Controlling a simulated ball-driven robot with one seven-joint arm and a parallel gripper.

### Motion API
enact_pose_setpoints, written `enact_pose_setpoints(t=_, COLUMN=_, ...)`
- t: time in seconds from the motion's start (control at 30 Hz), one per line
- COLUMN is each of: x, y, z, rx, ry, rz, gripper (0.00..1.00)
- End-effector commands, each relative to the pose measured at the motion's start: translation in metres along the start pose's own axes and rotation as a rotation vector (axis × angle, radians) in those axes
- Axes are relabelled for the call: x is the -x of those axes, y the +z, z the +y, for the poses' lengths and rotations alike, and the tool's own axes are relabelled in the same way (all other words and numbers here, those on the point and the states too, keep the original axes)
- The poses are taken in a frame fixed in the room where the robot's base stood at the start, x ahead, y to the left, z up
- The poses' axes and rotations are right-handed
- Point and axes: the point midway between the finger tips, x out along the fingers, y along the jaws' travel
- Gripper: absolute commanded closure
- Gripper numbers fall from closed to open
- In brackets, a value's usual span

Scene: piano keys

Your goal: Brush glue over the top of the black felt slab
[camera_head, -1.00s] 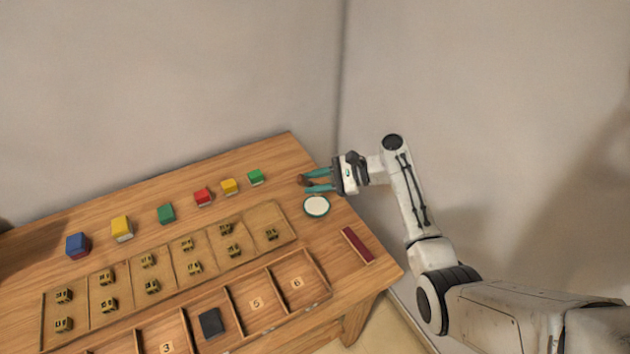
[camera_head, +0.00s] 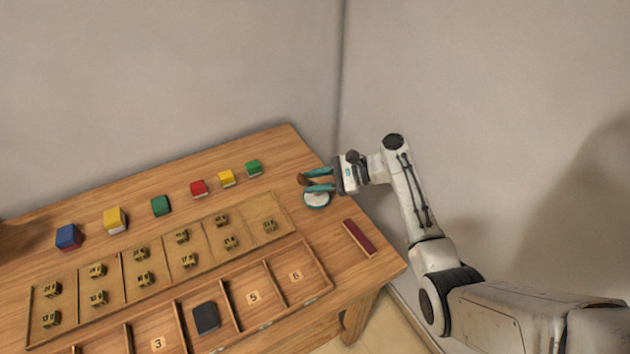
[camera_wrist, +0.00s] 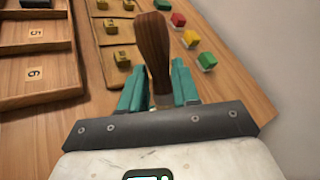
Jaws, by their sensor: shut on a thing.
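The black felt slab (camera_head: 206,317) lies flat in the front tray, in the compartment between those marked 3 and 5. A bit of it shows at the top left of the wrist view (camera_wrist: 36,3). My gripper (camera_head: 309,180) is shut on a brush with a brown wooden handle (camera_wrist: 153,45). The handle stands up between the teal fingers; the bristles are hidden. Whether the brush touches the dish I cannot tell.
The front tray (camera_head: 318,292) has numbered compartments. A second tray (camera_head: 262,209) behind it holds several small brass-coloured pieces. Several coloured blocks, such as a red one (camera_head: 199,188), line the back. A dark red bar (camera_head: 358,238) lies near the table's right edge.

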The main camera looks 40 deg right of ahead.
Motion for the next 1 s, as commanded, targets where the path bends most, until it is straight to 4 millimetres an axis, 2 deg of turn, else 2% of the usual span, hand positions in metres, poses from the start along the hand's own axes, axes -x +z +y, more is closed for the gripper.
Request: enact_pose_setpoints(t=1.0, x=-0.0028, y=-0.0072, z=0.004, rx=0.0, ry=0.0, rz=0.0, gripper=1.0)
